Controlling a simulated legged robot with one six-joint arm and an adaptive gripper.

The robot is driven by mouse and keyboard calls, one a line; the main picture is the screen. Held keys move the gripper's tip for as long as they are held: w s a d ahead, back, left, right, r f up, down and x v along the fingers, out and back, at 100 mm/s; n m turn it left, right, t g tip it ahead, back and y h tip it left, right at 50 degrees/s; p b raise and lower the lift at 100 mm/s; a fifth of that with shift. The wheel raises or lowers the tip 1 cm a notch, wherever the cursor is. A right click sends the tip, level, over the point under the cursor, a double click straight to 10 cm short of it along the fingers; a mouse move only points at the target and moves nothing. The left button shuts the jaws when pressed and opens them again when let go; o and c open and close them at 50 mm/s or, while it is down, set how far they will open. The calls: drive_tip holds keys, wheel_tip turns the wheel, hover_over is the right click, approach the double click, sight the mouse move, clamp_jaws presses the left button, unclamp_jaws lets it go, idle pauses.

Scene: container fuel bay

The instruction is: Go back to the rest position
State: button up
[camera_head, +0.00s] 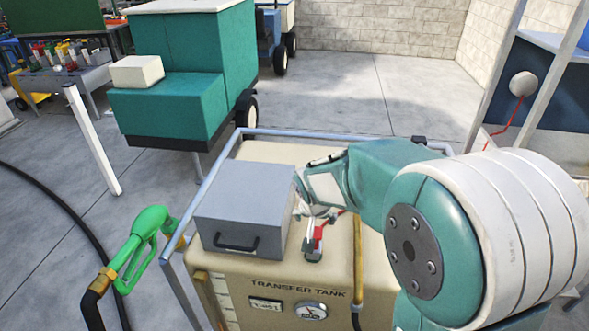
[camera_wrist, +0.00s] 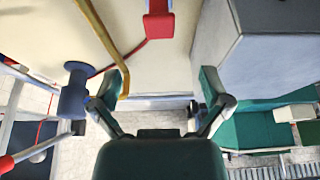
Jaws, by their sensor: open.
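My gripper (camera_wrist: 165,88) is open in the wrist view, its two fingers spread wide with nothing between them. In the head view my arm reaches from the right over the beige transfer tank (camera_head: 330,270). The gripper end there is beside the right side of the grey box (camera_head: 240,205), partly hidden by my arm, so I cannot tell whether it touches. The box sits on the tank top and has a black handle. A small red part (camera_head: 317,238) with a red cable is just below the gripper; it also shows in the wrist view (camera_wrist: 158,24).
A green fuel nozzle (camera_head: 145,238) with a black hose hangs at the tank's left. A metal rail (camera_head: 335,133) rims the tank. A teal cart (camera_head: 165,105) stands behind left. A frame with a red cord (camera_head: 510,125) stands right.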

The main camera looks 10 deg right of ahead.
drive_tip(key=shift+s, duration=0.1)
drive_tip(key=s+r+n, duration=0.1)
drive_tip(key=s+r, duration=0.3)
drive_tip(key=s, duration=0.4)
drive_tip(key=s+r+n+t, duration=0.1)
drive_tip(key=s+r, duration=0.3)
drive_tip(key=s, duration=0.3)
drive_tip(key=s+d+r+n+y, duration=0.1)
drive_tip(key=s+r, duration=0.3)
drive_tip(key=s, duration=0.4)
drive_tip(key=shift+s+r+n, duration=0.15)
drive_tip(key=shift+s+n, duration=0.15)
drive_tip(key=shift+s, duration=0.05)
drive_tip(key=shift+d, duration=0.1)
drive_tip(key=shift+c, duration=0.3)
